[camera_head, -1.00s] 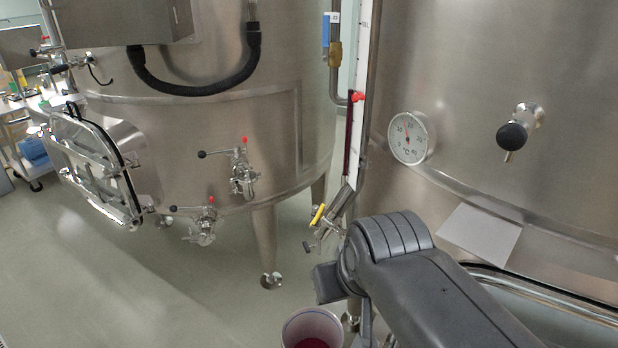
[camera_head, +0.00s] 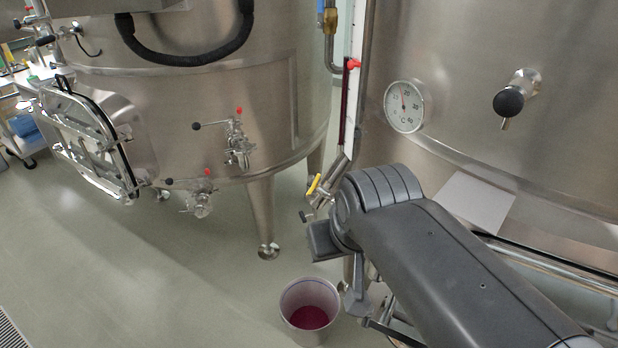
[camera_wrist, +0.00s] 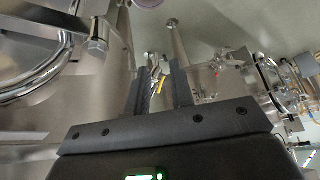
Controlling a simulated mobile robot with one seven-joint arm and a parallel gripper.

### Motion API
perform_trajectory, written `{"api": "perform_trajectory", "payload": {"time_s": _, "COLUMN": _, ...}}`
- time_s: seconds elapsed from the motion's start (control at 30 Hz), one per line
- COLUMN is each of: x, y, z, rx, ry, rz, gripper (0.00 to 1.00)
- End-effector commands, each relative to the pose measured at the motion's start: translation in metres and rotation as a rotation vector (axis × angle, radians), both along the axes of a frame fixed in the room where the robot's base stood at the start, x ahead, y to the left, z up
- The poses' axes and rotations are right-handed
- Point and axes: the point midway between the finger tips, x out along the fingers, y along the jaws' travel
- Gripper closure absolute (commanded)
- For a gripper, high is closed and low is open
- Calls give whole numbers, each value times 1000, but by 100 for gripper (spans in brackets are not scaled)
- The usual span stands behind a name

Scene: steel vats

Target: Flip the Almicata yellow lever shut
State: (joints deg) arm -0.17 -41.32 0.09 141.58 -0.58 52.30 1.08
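The yellow lever (camera_head: 313,184) sits on a small steel valve (camera_head: 322,197) at the lower end of the sight tube, beside the right vat. In the wrist view the yellow lever (camera_wrist: 162,87) shows beyond my gripper (camera_wrist: 158,72), in the gap between its two black fingers. My gripper is open and empty, with the fingers apart and the lever still some way ahead of them. In the head view my arm covers part of the area below the valve, and the fingertips cannot be made out.
A bucket (camera_head: 284,298) with red liquid stands on the floor below the valve. The right vat (camera_head: 450,130) carries a thermometer (camera_head: 404,107) and a black knob (camera_head: 508,102). The left vat (camera_head: 215,130) has valves with red-tipped parts and an open hatch (camera_head: 92,145). The floor at left is clear.

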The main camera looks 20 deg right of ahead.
Motion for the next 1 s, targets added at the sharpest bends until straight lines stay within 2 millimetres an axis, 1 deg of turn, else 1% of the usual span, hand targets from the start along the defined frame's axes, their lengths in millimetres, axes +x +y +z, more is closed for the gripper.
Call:
{"api": "perform_trajectory", "payload": {"time_s": 0.03, "x": 6, "y": 0, "z": 4, "rx": -2, "ry": 11, "rz": -6, "gripper": 82}}
{"api": "perform_trajectory", "payload": {"time_s": 0.17, "x": 28, "y": -1, "z": 18, "rx": -11, "ry": 46, "rz": -36, "gripper": 93}}
{"api": "perform_trajectory", "payload": {"time_s": 0.2, "x": 36, "y": -1, "z": 22, "rx": -15, "ry": 58, "rz": -46, "gripper": 96}}
{"api": "perform_trajectory", "payload": {"time_s": 0.27, "x": 49, "y": -2, "z": 28, "rx": -21, "ry": 77, "rz": -64, "gripper": 100}}
{"api": "perform_trajectory", "payload": {"time_s": 0.43, "x": 86, "y": -2, "z": 43, "rx": -39, "ry": 124, "rz": -116, "gripper": 100}}
{"api": "perform_trajectory", "payload": {"time_s": 0.6, "x": 124, "y": -1, "z": 53, "rx": -63, "ry": 167, "rz": -169, "gripper": 100}}
{"api": "perform_trajectory", "payload": {"time_s": 0.8, "x": 171, "y": 1, "z": 59, "rx": -90, "ry": 213, "rz": -238, "gripper": 100}}
{"api": "perform_trajectory", "payload": {"time_s": 1.0, "x": 219, "y": 5, "z": 57, "rx": -123, "ry": 253, "rz": -309, "gripper": 100}}
